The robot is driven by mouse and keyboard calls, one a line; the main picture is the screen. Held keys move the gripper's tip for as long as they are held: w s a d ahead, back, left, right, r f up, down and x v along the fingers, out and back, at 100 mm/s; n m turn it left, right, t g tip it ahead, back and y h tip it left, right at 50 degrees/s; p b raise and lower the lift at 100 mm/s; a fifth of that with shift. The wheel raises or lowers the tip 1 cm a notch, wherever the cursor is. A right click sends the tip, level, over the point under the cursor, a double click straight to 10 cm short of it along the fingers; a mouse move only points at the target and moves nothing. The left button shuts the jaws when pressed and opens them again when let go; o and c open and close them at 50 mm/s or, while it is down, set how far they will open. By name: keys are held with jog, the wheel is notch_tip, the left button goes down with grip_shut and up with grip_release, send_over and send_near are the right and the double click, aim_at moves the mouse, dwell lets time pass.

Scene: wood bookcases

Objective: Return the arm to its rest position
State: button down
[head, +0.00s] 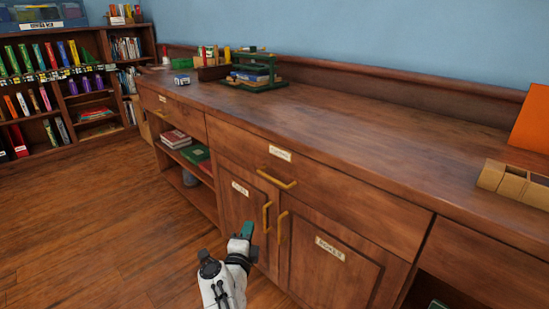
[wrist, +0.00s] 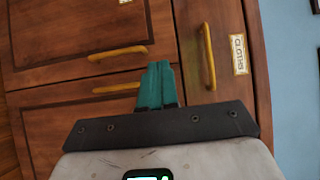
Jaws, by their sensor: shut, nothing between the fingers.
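My gripper (head: 246,230) is at the lower middle of the head view, in front of the wooden cabinet (head: 225,134). Its teal fingers are shut together with nothing between them, as the wrist view (wrist: 157,83) shows. The fingers point toward the cabinet front. In the wrist view, two cupboard door handles (wrist: 117,53) appear beside and beyond the fingertips, and the drawer handle (wrist: 208,56) is to their right. I cannot tell how much space lies between the fingertips and the doors. My white forearm runs down out of the bottom of the head view.
The drawer with its brass handle (head: 283,181) and the cupboard doors (head: 335,265) look closed. Open shelves (head: 187,165) hold books at left. A green rack (head: 257,72) and tan box (head: 515,184) stand on the counter (head: 360,130). The wooden floor (head: 90,225) at left is clear.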

jog(key=d+f+n+y, duration=0.4)
jog(key=d+n+y, duration=0.2)
jog(key=d+n, duration=0.5)
jog(key=s+d+f+n+g, duration=0.3)
jog(key=s+d+f+g, duration=0.15)
jog(key=s+d, duration=0.45)
jog(key=s+d+f+n+g, duration=0.3)
jog(key=s+d+f+g, duration=0.15)
jog(key=s+d, duration=0.45)
jog(key=s+d+r+n+g+h, duration=0.15)
jog(key=s+d+g, duration=0.3)
jog(key=s, duration=1.25)
jog(key=s+d+f+g+h, duration=0.1)
jog(key=s+d+g+h, duration=0.3)
jog(key=s, duration=1.3)
notch_tip(320, 180, up, 31)
jog(key=p, duration=3)
jog(key=shift+w+d+f+y, duration=0.2)
jog(key=shift+w+d+y, duration=0.15)
jog(key=shift+w+y, duration=0.1)
jog(key=shift+t, duration=0.25)
